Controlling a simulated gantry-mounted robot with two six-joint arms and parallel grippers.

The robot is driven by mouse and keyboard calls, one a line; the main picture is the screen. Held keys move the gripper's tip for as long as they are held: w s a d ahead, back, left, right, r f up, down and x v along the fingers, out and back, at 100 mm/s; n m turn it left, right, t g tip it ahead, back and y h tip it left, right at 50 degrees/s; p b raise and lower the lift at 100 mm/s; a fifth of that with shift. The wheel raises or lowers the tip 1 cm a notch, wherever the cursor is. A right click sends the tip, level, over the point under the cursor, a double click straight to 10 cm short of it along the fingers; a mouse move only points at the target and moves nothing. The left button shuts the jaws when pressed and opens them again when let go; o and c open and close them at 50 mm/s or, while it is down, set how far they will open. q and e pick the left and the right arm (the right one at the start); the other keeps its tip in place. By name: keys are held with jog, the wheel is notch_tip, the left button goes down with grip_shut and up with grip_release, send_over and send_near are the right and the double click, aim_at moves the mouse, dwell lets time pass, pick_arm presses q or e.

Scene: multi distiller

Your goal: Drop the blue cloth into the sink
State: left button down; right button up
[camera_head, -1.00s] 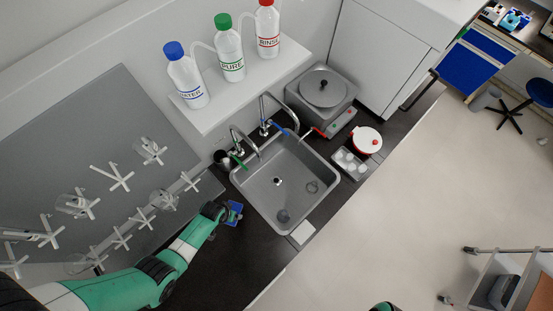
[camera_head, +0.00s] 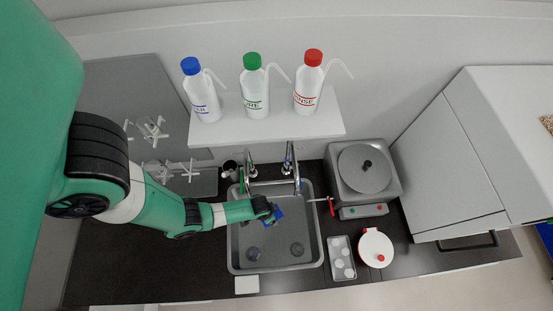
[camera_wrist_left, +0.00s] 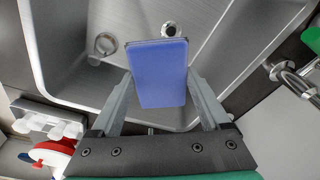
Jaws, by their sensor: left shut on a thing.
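The blue cloth (camera_wrist_left: 160,75) is a flat blue rectangle held between the two fingers of my left gripper (camera_wrist_left: 158,98) in the left wrist view. In the head view the blue cloth (camera_head: 275,214) and my left gripper (camera_head: 269,210) are over the upper middle of the grey metal sink (camera_head: 243,262). The sink's basin and drain (camera_wrist_left: 170,28) show beyond the cloth in the left wrist view. The cloth's height above the basin floor is hard to tell. My right gripper is not in view.
Two taps (camera_head: 291,166) stand at the sink's back edge. Wash bottles (camera_head: 256,92) stand on a white shelf behind. Right of the sink are a grey appliance (camera_head: 366,180), a tray of white items (camera_head: 341,258) and a white-and-red pot (camera_head: 375,247). Dark counter (camera_head: 130,245) is clear at left.

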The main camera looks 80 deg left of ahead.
pick_arm(q)
notch_tip(320, 180, down, 6)
jog(key=b, duration=0.5)
jog(key=shift+r, duration=0.15)
grip_release()
jog(key=r+p, duration=0.3)
jog(key=r, duration=0.2)
jog(key=s+r+p, duration=0.1)
jog(key=r+p, duration=0.1)
jog(key=shift+d+r+p, duration=0.2)
jog(key=shift+r+p, duration=0.1)
jog(key=shift+p, duration=0.05)
jog(key=shift+f, duration=0.1)
